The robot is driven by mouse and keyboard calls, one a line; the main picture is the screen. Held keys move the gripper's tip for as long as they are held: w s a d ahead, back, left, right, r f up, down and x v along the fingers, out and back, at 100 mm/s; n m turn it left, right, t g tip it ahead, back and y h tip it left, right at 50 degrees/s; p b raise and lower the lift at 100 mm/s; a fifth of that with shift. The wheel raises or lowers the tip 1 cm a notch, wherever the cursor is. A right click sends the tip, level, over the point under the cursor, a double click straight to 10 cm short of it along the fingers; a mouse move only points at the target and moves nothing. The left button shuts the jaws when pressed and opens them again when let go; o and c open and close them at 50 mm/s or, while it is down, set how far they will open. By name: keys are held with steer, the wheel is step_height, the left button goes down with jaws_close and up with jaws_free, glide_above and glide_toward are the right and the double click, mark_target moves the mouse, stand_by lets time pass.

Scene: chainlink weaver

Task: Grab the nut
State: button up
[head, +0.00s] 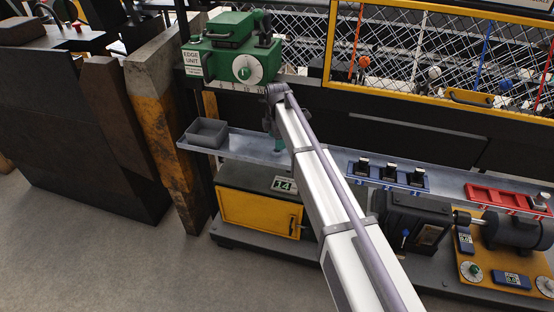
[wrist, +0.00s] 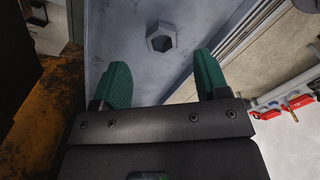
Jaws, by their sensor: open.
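The nut (wrist: 161,38) is a grey hexagonal ring with a dark hole. In the wrist view it lies on the metal shelf (wrist: 115,28), near the top centre. My gripper (wrist: 162,72) has two green fingers spread apart, with nothing between them. The nut shows beyond the fingertips, roughly in line with the gap and apart from both fingers. In the head view my gripper (head: 278,148) points down at the left part of the shelf (head: 240,146). I cannot make out the nut there; my arm may hide it.
A grey open bin (head: 207,133) stands on the shelf's left end. A green machine (head: 236,50) sits above. A blue rack (head: 388,174) and a red tray (head: 500,198) are to the right. A rusty post (head: 160,120) stands close at the left.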

step_height(320, 180, down, 5)
steer(key=b, duration=0.5)
steer(key=shift+d+f, duration=0.1)
steer(key=shift+f, duration=0.05)
steer(key=shift+s+r, duration=0.1)
steer(key=shift+r, duration=0.1)
steer(key=c, duration=1)
steer(key=shift+c, duration=0.2)
